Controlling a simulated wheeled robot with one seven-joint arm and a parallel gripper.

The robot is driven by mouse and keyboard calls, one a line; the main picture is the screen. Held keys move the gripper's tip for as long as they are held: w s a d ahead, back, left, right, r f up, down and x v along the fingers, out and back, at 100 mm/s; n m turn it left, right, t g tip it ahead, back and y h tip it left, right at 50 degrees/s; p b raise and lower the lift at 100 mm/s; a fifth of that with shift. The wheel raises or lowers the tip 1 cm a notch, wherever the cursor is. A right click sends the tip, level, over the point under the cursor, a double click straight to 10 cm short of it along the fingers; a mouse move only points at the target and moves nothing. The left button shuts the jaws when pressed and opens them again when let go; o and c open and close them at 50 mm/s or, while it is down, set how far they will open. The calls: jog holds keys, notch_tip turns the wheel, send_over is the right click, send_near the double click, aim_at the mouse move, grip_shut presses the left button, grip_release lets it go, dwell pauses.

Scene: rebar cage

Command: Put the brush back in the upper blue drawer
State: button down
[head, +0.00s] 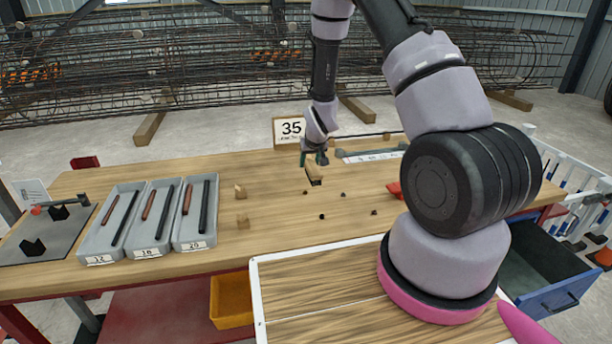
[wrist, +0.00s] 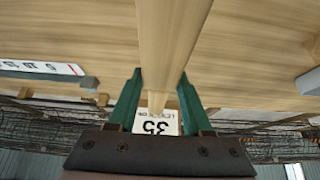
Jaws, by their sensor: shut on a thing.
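My gripper (head: 315,160) is above the middle of the wooden workbench, in front of the sign marked 35. In the wrist view my gripper's green fingers (wrist: 158,103) stand on either side of the brush's wooden body (wrist: 170,45). The blue drawer (head: 556,297) is pulled open at the lower right, beyond my arm's base. The part of its inside that shows looks empty. My arm hides its left part.
Three grey trays (head: 195,243) with bars stand on the left of the workbench (head: 270,190). Small wooden blocks and dark bits lie near the middle. A sign marked 35 (head: 290,129) stands at the back. A yellow bin (head: 231,300) sits below the bench.

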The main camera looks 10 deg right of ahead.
jog(key=shift+d+f, duration=0.1)
jog(key=shift+f, duration=2.2)
jog(key=shift+f, duration=0.15)
jog(key=shift+c, duration=1.6)
grip_release()
